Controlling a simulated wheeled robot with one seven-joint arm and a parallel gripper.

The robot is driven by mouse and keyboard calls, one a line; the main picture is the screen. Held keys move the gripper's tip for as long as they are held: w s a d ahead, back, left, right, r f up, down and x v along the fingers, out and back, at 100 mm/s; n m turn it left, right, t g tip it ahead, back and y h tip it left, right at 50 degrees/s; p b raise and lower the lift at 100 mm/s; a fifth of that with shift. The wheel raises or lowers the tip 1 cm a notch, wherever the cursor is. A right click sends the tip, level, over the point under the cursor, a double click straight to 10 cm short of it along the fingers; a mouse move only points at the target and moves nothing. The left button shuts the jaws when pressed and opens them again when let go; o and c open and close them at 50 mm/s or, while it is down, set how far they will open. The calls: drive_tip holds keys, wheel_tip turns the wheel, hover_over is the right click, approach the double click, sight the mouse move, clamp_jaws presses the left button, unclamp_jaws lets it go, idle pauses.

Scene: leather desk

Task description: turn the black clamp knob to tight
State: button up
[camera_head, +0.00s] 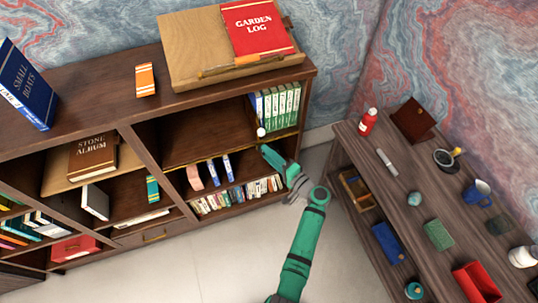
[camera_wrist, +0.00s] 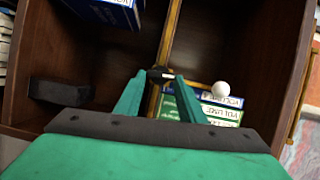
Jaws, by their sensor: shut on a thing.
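My gripper (camera_wrist: 160,79) is at the front of the upper right shelf bay, with its two green fingers either side of a small dark piece with a white mark, which I take to be the black clamp knob (camera_wrist: 154,73). The knob sits on a brass rod (camera_wrist: 172,35) and is partly hidden by the fingers. The jaws are shut on it. In the head view my gripper (camera_head: 266,150) reaches the bay's front, and the knob cannot be made out there. A white ball (camera_wrist: 220,89) is just right of the fingers and also shows in the head view (camera_head: 261,132).
A dark block (camera_wrist: 60,92) and a blue book (camera_wrist: 105,10) are to the left in the wrist view. The wooden bookcase (camera_head: 310,70) surrounds the bay. A side shelf (camera_head: 400,170) with small items stands right.

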drive_tip(key=o, duration=1)
drive_tip(key=shift+o, duration=0.2)
drive_tip(key=v, duration=1.1)
drive_tip(key=shift+w, duration=0.1)
